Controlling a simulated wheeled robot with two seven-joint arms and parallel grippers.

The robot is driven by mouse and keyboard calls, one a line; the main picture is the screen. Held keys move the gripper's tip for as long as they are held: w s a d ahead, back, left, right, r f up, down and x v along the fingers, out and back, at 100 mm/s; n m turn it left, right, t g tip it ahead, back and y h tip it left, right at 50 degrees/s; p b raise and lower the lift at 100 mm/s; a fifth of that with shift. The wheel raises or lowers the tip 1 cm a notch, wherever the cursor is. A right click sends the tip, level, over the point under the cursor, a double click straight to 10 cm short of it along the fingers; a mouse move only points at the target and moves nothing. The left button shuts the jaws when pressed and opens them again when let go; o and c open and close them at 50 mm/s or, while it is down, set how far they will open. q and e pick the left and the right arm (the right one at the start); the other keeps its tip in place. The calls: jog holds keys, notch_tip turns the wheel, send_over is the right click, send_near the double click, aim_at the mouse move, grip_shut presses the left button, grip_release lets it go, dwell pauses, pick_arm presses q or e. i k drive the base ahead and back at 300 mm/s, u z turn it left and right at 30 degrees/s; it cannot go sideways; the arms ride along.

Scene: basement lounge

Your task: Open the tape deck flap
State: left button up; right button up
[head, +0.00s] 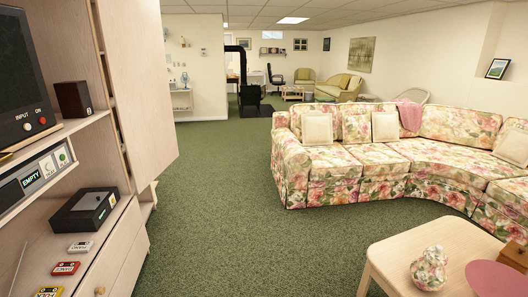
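A low black box (84,211), which looks like the tape deck, sits on the light wood shelf of the cabinet at the left. A grey panel (88,201) on its top looks like the flap; it lies flat and looks shut. Above it, a unit with buttons has a small display (32,179) reading EMPTY. Neither of my grippers is clearly in view.
A tall cabinet door (138,85) stands out on the right of the shelves. A dark speaker (73,99) is on the upper shelf. A wooden table (390,262) with a floral jar (429,268) is at the lower right, before a floral sofa (330,165). Green carpet (225,215) between is clear.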

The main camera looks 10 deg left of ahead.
aim_at(90, 201)
jog(key=i, duration=2.45)
jog(key=u, duration=1.2)
jog(key=i, duration=2.05)
jog(key=u, duration=0.8)
jog(key=i, duration=0.15)
jog(key=u, duration=0.35)
